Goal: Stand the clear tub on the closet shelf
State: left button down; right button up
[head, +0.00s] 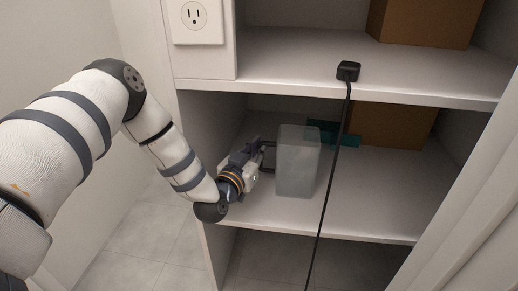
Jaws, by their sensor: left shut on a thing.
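The clear tub (297,165) is a translucent grey, box-shaped container. It is upright at the middle shelf (370,205) of the closet, near the shelf's left side. Its base appears to be at the shelf surface, but I cannot tell whether it touches. My left gripper (267,158) reaches in from the left and is shut on the tub's left side. The fingertips are partly hidden at the tub. My right gripper is not in view.
A black cord (334,165) hangs from a plug (348,71) on the upper shelf (290,65), passing just right of the tub. Behind are a teal item (325,132) and a brown box (388,125). Another box (425,20) stands above. The middle shelf's right front is clear.

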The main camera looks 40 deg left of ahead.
pick_arm(q)
jog(key=c, duration=1.7)
grip_release()
